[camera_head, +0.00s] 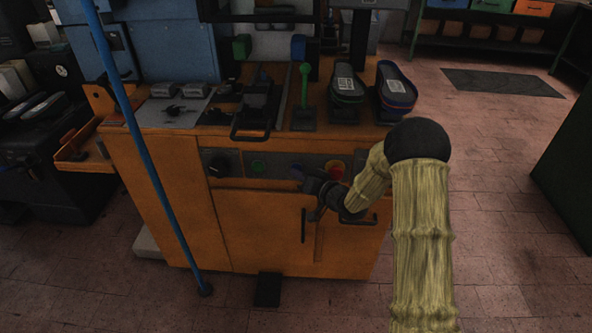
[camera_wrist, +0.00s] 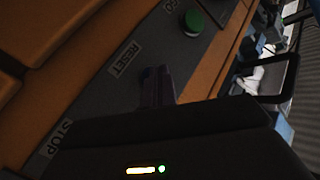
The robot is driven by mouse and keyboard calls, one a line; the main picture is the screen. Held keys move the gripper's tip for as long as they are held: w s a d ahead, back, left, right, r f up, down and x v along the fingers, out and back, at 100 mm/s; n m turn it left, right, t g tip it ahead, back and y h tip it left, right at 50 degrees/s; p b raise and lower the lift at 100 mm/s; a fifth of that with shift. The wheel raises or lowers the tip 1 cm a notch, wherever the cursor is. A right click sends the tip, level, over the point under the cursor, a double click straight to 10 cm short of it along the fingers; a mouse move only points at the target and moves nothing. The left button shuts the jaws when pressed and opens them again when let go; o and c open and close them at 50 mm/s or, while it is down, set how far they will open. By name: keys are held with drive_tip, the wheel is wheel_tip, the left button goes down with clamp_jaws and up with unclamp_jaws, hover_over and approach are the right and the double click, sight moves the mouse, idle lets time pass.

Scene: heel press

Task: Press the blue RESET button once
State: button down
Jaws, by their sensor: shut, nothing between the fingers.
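The control panel (camera_head: 240,162) is a grey strip on the front of the orange machine. In the wrist view the RESET label (camera_wrist: 125,58) is clear. My gripper (camera_wrist: 158,75) has its fingers together just beside that label, over the spot where the blue button would be. The button is mostly or wholly hidden behind the fingers, and I cannot tell whether they touch it. In the head view my gripper (camera_head: 304,178) is at the panel, between the green button (camera_head: 257,167) and the red STOP button (camera_head: 335,168).
The green button also shows in the wrist view (camera_wrist: 193,22), and the STOP label (camera_wrist: 60,138) is at lower left. A black knob (camera_head: 217,165) is at the panel's left. A black handle (camera_head: 252,130) juts out above. A blue pole (camera_head: 150,150) stands at the left.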

drive_tip(key=shift+r, duration=0.1)
drive_tip(key=shift+s, duration=0.85)
drive_tip(key=s, duration=0.5)
idle(0.9)
